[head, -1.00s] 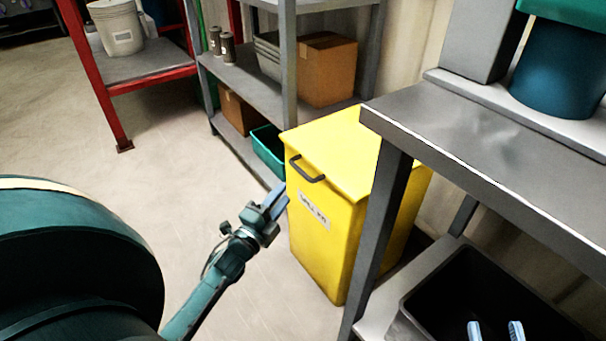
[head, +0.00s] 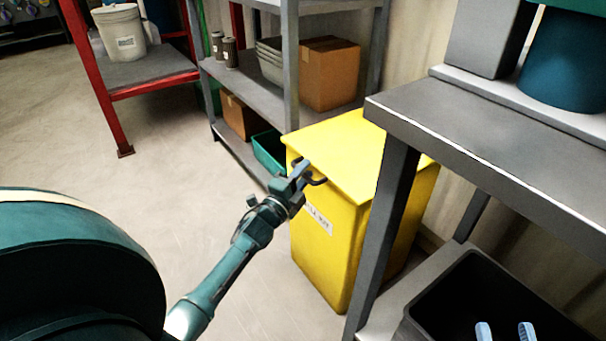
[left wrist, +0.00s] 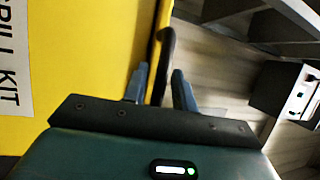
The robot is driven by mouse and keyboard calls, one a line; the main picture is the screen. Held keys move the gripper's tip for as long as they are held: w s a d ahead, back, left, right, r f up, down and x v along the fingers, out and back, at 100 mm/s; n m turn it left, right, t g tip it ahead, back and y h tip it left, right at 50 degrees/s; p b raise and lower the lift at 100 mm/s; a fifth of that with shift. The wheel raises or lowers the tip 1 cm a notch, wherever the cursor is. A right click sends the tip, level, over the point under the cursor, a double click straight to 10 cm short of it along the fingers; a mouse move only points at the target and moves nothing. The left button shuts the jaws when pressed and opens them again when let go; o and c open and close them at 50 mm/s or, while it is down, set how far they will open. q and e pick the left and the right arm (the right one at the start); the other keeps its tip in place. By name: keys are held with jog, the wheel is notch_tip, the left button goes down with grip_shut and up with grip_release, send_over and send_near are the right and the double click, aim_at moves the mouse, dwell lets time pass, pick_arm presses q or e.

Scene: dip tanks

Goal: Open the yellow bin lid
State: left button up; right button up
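The yellow bin (head: 325,265) stands on the floor between the shelf and the steel table, and its yellow lid (head: 350,150) is closed. A dark handle (head: 318,182) sticks out from the lid's front edge. My left gripper (head: 298,174) is at the handle and partly hides it. In the left wrist view, the dark handle (left wrist: 165,50) runs between the two fingers of my left gripper (left wrist: 160,85), which stand apart with small gaps beside it. My right gripper (head: 505,331) shows only as two separated fingertips at the bottom right, with nothing seen between them.
The steel table (head: 480,140) and its leg stand close to the bin's right side. A grey shelf (head: 255,85) with boxes and a green tray (head: 268,150) is behind it. A black tub (head: 480,285) sits under the table. The floor left of the bin is clear.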

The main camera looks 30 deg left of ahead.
pick_arm(q)
grip_shut()
jog(key=shift+r, duration=0.1)
dwell(0.3)
